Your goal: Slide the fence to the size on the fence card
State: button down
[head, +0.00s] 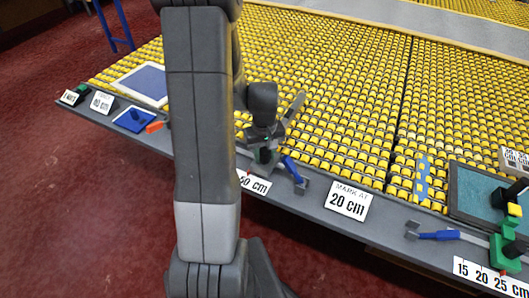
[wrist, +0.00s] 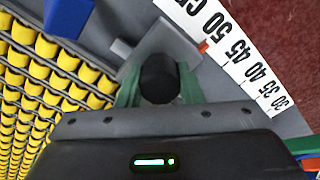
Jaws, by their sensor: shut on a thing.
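A small red pointer (wrist: 203,46) lies beside the white scale (wrist: 240,58), between the 45 and 50 marks as far as I can tell. A card (head: 102,102) at the left ends in "0 cm"; its first digit is unclear.
A blue-handled clamp (head: 293,172) sits just right of the carriage. Further right are a "MARK AT 20 cm" card (head: 348,201) and a second green slider (head: 506,246) with its own scale. Yellow rollers fill the tabletop.

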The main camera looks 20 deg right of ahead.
jog(key=w+a, duration=0.4)
jog(key=w, duration=0.1)
jog(key=w+a, duration=0.2)
jog(key=shift+w+a+b, duration=0.3)
jog(key=shift+w+b, duration=0.05)
jog(key=shift+w, duration=0.05)
jog(key=c, duration=1)
grip_release()
jog(key=shift+r, duration=0.1)
notch_tip(320, 180, up, 14)
jog(key=shift+f, duration=0.25)
